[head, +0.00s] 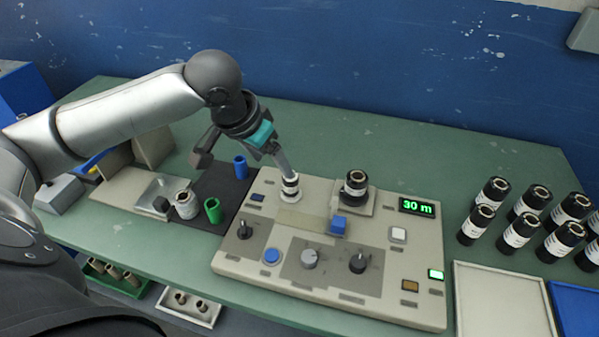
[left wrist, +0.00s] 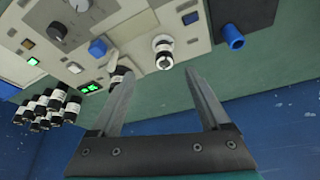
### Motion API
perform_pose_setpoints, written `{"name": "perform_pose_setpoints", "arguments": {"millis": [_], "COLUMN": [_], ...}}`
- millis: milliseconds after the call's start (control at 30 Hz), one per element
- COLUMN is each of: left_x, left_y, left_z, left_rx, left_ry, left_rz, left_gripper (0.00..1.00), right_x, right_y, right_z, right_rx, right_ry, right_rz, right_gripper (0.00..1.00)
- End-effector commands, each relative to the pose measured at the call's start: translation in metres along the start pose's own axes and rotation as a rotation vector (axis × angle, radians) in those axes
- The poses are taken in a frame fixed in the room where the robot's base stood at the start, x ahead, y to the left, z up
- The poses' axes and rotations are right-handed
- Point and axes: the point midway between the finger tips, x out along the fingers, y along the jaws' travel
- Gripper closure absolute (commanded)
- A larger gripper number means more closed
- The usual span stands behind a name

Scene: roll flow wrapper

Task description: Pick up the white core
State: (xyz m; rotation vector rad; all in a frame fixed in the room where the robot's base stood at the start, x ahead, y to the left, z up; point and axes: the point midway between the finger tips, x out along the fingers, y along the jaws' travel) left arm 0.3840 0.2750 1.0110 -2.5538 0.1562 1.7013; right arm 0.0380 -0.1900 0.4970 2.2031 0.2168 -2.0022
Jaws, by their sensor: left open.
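A small white core with a dark band (head: 290,186) stands upright on a spindle at the back left of the control panel. In the left wrist view the same white core (left wrist: 163,46) shows beyond and between the fingertips. My left gripper (head: 281,160) is open above it, angled downward; its lower end overlaps the core's top in the head view, so I cannot tell if they touch. The open fingers (left wrist: 160,80) hold nothing. My right gripper is not in view.
A blue core (head: 240,167), a green core (head: 212,210) and a whitish roll (head: 186,205) stand left of the panel (head: 320,285). A black roll (head: 355,184) stands right of the white core. Several black rolls (head: 522,228) stand at the right.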

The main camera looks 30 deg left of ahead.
Motion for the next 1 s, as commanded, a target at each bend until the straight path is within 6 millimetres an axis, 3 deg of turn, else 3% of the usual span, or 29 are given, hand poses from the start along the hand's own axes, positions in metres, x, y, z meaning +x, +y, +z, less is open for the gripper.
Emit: {"name": "perform_pose_setpoints", "arguments": {"millis": [167, 600, 867, 1000], "left_x": [-0.009, 0.073, 0.091, 0.112], "left_y": [-0.012, -0.013, -0.012, -0.007], "left_z": [-0.004, -0.004, -0.006, -0.01], "left_rx": [-0.041, -0.044, -0.042, -0.042], "left_ry": [-0.005, -0.004, -0.003, -0.003], "left_rz": [-0.016, -0.015, -0.015, -0.013], "left_gripper": [0.2, 0.2, 0.2, 0.2], "right_x": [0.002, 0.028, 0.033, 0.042], "right_y": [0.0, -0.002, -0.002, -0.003], "right_z": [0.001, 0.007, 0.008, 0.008], "right_rx": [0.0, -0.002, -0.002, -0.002], "right_ry": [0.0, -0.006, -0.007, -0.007], "right_rz": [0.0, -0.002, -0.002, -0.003], "right_gripper": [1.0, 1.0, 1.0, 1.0]}}
